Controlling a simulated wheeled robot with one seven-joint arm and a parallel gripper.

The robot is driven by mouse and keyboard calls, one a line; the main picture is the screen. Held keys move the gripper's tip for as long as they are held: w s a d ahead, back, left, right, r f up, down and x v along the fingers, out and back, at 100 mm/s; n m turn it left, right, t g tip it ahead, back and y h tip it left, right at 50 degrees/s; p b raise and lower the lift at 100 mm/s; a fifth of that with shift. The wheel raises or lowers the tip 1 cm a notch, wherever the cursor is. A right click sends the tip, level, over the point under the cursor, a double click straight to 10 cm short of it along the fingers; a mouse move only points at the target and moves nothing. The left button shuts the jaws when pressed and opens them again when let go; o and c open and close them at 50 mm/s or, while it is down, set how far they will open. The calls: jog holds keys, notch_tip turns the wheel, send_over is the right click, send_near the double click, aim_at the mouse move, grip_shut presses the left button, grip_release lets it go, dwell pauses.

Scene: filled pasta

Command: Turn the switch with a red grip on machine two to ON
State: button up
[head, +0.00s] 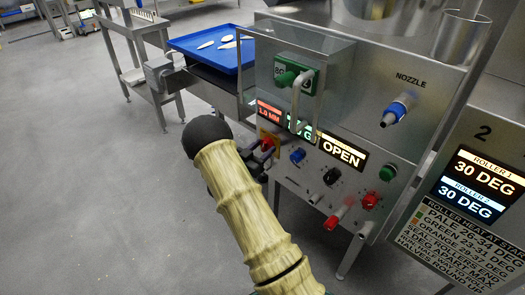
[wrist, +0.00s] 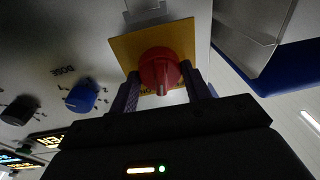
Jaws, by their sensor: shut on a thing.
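The switch with the red grip (wrist: 160,68) sits on a yellow square plate (wrist: 124,48) in the wrist view. My gripper (wrist: 162,78) has one dark finger on each side of the red grip and is shut on it. In the head view the red grip (head: 267,144) shows small at the lower left of the steel machine front (head: 350,110), partly hidden by my gripper (head: 262,158) and arm.
A blue knob (head: 297,156), a black knob (head: 331,176), a red knob (head: 370,201) and a green knob (head: 387,173) are to the right. A clear guard (head: 300,60) juts out above. A blue tray (head: 212,46) stands behind left. A panel marked 2 (head: 482,133) is at right. Floor at left is free.

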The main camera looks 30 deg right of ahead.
jog(key=m, duration=0.1)
jog(key=m+b, duration=0.1)
jog(key=m, duration=0.2)
jog(key=shift+f+g, duration=0.25)
jog(key=shift+g, duration=0.05)
jog(key=shift+a+m+g+h+b, duration=0.1)
jog(key=shift+m+g+h+b, duration=0.2)
jog(key=shift+m+b, duration=1.15)
jog(key=shift+r+m+p, duration=0.1)
jog(key=shift+m+p, duration=0.4)
jog(key=shift+m, duration=0.05)
jog(key=o, duration=1)
jog(key=shift+c, duration=0.2)
jog(key=shift+r, duration=0.1)
jog(key=p+v, duration=0.4)
jog(key=v, duration=1.3)
jog(key=shift+a, duration=0.15)
